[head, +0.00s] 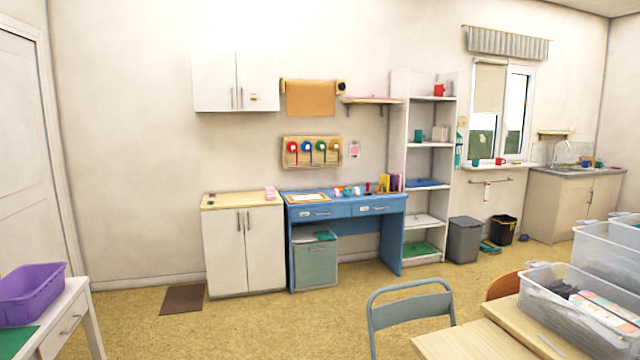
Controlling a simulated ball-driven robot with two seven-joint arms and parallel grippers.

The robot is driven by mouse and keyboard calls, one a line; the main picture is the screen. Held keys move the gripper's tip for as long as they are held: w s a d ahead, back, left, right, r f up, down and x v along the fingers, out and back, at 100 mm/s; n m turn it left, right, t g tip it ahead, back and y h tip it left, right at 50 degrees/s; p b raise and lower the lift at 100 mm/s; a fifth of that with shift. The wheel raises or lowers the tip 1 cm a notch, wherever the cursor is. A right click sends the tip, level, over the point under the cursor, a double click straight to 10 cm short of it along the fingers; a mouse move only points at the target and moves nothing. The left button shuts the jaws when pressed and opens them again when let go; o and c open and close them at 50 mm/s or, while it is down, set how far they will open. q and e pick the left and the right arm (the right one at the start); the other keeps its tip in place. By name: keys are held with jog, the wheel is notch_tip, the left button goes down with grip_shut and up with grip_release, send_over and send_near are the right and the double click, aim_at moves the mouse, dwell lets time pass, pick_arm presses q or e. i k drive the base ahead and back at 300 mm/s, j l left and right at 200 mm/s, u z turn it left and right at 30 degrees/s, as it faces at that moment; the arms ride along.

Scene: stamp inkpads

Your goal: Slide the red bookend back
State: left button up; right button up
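A small red upright piece (368,188), which looks like the red bookend, stands on the top of the blue desk (330,212) against the far wall. It is too small to make out its exact shape. A short row of books (390,183) in purple, yellow and darker colours stands to its right at the desk's right end. I cannot tell whether the red piece touches the books. Neither of my grippers is in view.
A white cabinet (244,250) stands left of the desk and a tall white shelf (398,130) right of it. A grey-blue chair (412,301) and a wooden table (470,342) with clear bins (565,320) are near at right. The floor (250,325) before the desk is mostly open.

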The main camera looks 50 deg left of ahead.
aim_at(439, 89)
jog(key=u, duration=1.35)
